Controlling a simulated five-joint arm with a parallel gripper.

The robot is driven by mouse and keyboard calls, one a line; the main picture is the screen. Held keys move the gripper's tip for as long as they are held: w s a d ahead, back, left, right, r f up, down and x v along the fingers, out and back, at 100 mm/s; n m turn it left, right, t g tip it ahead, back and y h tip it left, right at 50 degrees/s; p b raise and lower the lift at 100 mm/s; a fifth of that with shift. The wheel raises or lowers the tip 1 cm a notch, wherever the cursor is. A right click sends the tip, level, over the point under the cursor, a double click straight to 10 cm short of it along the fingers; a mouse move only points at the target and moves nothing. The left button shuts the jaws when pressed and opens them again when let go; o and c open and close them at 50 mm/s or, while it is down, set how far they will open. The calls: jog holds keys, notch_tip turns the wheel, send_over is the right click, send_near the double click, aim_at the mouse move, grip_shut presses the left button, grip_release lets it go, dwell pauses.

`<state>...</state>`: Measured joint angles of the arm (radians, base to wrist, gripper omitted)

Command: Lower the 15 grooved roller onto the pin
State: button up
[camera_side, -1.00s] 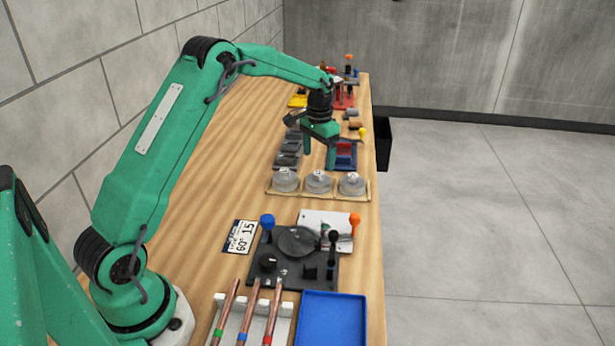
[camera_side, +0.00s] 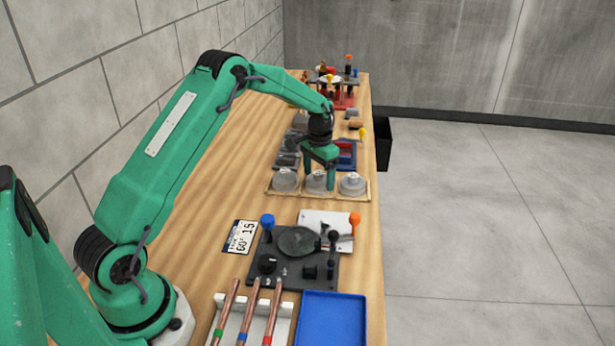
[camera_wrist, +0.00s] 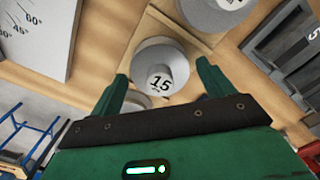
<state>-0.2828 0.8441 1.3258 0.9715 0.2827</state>
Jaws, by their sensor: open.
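Three grey grooved rollers stand in a row in a shallow wooden tray (camera_side: 363,196). The roller with 15 on its knob (camera_wrist: 157,58) lies between my finger tips in the wrist view; in the side view the middle roller (camera_side: 316,186) is partly hidden by my gripper. My gripper (camera_side: 320,181) is open and points down at that roller, with one finger on either side in the wrist view (camera_wrist: 162,75). I cannot tell if the fingers touch it. The black bending fixture (camera_side: 264,250) with a round dark disc stands nearer the camera; I cannot make out its pin clearly.
Copper tubes (camera_side: 250,308) lie on a white rack beside a blue tray (camera_side: 333,320). A card (camera_side: 240,237) reading 60° and 15 lies left of the fixture. Another roller (camera_wrist: 212,14) stands close by. Dark blocks (camera_side: 287,160) are behind the roller tray.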

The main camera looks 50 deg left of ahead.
aim_at(319, 173)
jog(key=shift+f, duration=0.25)
jog(key=shift+c, duration=0.2)
jog(key=shift+r, duration=0.1)
jog(key=c, duration=1.2)
jog(key=shift+o, duration=0.2)
jog(key=shift+r, duration=0.95)
notch_tip(319, 173, up, 2)
jog(key=shift+r, duration=0.2)
jog(key=s+d+r, duration=0.3)
jog(key=d+r, duration=0.3)
jog(key=d, duration=0.5)
jog(key=shift+d+r, duration=0.15)
jog(key=shift+r, duration=0.2)
